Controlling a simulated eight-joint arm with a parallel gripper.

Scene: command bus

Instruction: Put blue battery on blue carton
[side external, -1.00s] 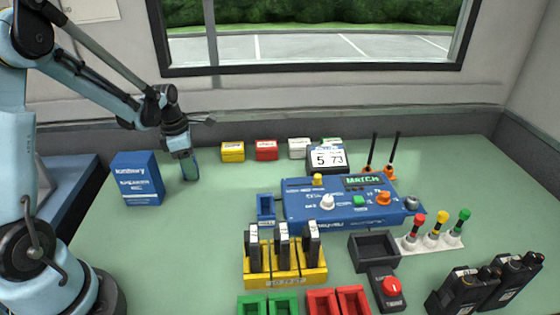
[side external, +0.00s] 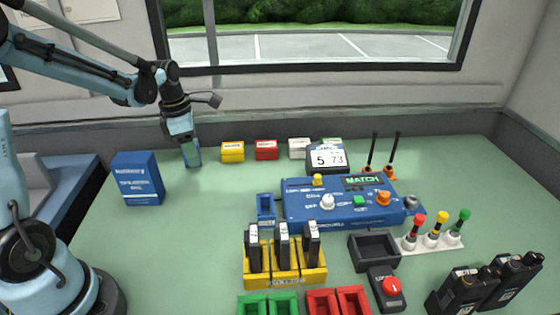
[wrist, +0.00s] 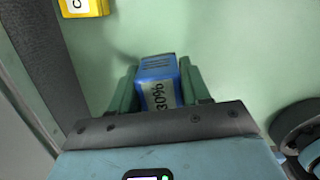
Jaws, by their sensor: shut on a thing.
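My gripper (side external: 191,158) points down at the back left of the green table, left of the small yellow box. In the wrist view its green fingers (wrist: 160,92) are shut on the blue battery (wrist: 158,70), a blue block with a white label reading 30%. In the side view the fingers mostly hide the battery. A large blue carton (side external: 137,178) stands upright on the table, left of and nearer than my gripper, apart from it. I cannot tell how high the battery is above the table.
A row of small boxes, yellow (side external: 232,151), red (side external: 266,150) and white (side external: 299,148), runs along the back. A blue console (side external: 340,205) and a yellow rack (side external: 285,262) with black batteries stand centre.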

